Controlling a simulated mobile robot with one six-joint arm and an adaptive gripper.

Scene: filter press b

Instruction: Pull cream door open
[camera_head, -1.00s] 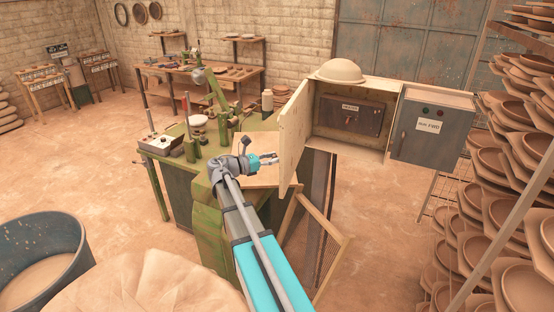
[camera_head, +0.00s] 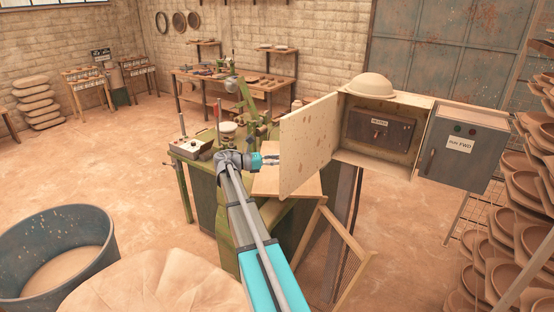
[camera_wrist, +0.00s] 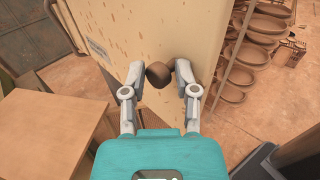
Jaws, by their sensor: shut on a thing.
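The cream door (camera_head: 309,146) stands swung out to the left of its wall box, with the box interior (camera_head: 372,150) exposed. In the wrist view the door (camera_wrist: 150,30) fills the top middle. A round brown knob (camera_wrist: 159,74) sits on the door between my fingertips. My gripper (camera_wrist: 160,75) is shut on the knob, one finger on each side. In the head view my gripper (camera_head: 272,159) reaches the door's left edge from the left; the knob is too small to tell there.
Inside the box is a dark switch panel (camera_head: 379,132). A grey control box (camera_head: 463,146) stands to its right, and a cream dome (camera_head: 370,85) rests on top. A green machine bench (camera_head: 190,150) is left of the door. A wooden frame (camera_head: 345,255) leans below.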

